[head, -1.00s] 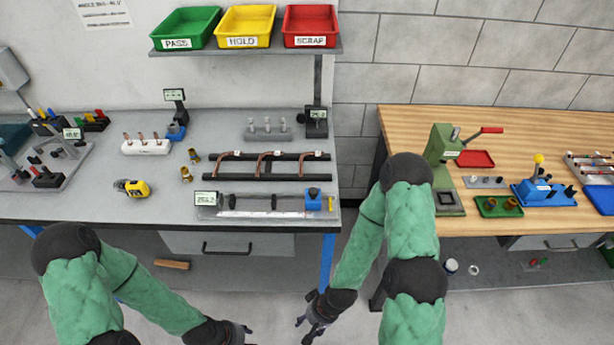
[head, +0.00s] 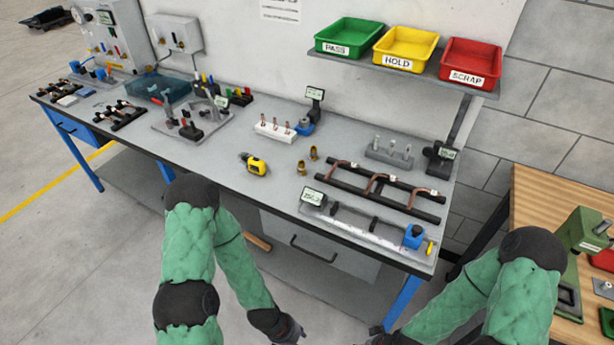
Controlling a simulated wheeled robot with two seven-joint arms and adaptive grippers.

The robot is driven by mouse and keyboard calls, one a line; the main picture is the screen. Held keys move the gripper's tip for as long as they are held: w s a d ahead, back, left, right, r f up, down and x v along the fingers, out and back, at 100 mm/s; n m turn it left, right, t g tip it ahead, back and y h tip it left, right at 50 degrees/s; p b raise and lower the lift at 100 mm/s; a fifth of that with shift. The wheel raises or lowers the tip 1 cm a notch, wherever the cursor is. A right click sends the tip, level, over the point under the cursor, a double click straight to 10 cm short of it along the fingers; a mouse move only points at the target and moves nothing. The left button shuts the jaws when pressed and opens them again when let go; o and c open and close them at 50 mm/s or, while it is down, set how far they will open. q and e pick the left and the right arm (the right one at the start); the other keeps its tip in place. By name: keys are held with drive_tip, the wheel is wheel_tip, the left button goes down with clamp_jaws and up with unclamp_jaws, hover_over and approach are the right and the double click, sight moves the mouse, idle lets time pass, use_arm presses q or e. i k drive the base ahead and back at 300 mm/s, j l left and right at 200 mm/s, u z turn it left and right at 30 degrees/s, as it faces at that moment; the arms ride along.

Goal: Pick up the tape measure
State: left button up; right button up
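My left gripper (head: 290,333) is low in front of the bench, below the tabletop and well apart from the tape measure. My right gripper (head: 374,338) is at the bottom edge of the view, partly cut off, also below the bench top. Neither gripper touches anything that I can see. Both are too small and dark to tell whether the fingers are apart.
Brass fittings (head: 308,160) stand right of the tape measure. A white block with copper pieces (head: 274,131) is behind it. A rack with copper tubes (head: 372,189) and a measuring rail (head: 367,227) lie to the right.

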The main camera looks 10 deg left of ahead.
sight(256, 166)
drive_tip(key=j+z, duration=0.15)
drive_tip(key=z, duration=0.85)
drive_tip(key=j+z, duration=0.25)
drive_tip(key=j, duration=0.2)
drive_tip(key=k+j+z, duration=0.2)
drive_tip(key=j, duration=0.2)
drive_tip(key=k+j+z, duration=0.1)
drive_tip(key=j+z, duration=0.15)
drive_tip(key=j, duration=0.2)
drive_tip(key=k+j+z, duration=0.25)
drive_tip(key=j, duration=0.15)
drive_tip(key=k+j+z, duration=0.2)
drive_tip(key=j, duration=0.15)
drive_tip(key=i, duration=0.05)
